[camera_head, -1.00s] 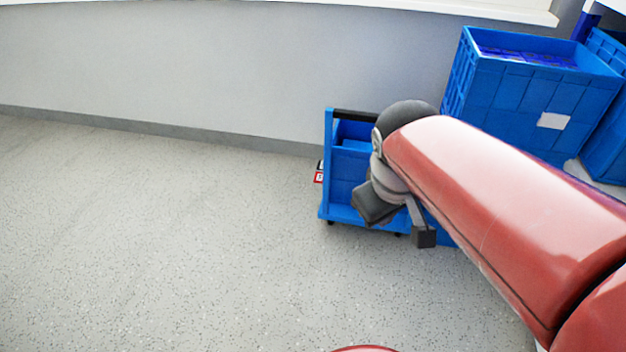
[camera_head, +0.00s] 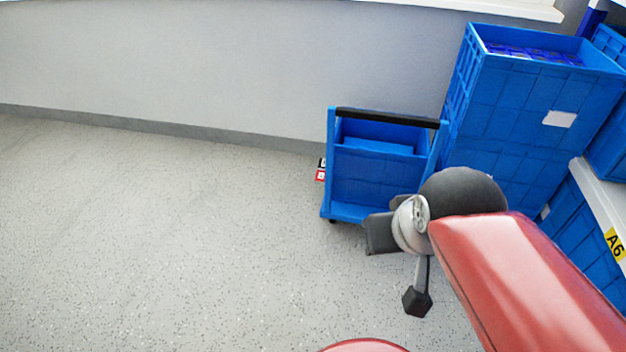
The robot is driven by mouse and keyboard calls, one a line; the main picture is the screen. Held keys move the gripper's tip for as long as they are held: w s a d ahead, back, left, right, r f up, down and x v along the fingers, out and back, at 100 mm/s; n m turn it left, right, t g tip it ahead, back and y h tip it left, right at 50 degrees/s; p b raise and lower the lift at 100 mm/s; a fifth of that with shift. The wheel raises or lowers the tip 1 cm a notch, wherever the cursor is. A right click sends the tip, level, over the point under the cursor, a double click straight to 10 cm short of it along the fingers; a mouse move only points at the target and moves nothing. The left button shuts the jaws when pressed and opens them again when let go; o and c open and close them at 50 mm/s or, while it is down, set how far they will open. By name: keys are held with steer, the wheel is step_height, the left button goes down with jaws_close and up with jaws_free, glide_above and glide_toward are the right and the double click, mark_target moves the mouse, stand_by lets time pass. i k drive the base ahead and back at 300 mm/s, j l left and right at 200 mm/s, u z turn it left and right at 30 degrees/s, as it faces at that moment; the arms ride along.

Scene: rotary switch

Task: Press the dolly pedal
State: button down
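The blue dolly (camera_head: 347,212) stands against the far wall, right of centre. It has a black handle bar (camera_head: 385,118) across its top and carries a blue box (camera_head: 375,180). Small red and black pieces with white marks, which look like the pedals (camera_head: 321,175), stick out at its left side near the floor. They are small and partly hidden by the dolly frame. My gripper (camera_head: 417,300) points down in front of the dolly, to the right of and nearer than the pedals, apart from them. Its fingers overlap in this view, so its opening cannot be told.
Tall blue crates (camera_head: 535,110) stand to the right of the dolly. A white shelf edge (camera_head: 605,210) with a yellow label is at the far right. The grey floor (camera_head: 150,230) left of and in front of the dolly is clear. The wall (camera_head: 230,70) closes the back.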

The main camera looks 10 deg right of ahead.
mark_target(320, 176)
steer(key=i+j+z, duration=0.15)
steer(key=i+j, duration=1.75)
steer(key=i+l, duration=0.05)
steer(key=i, duration=0.1)
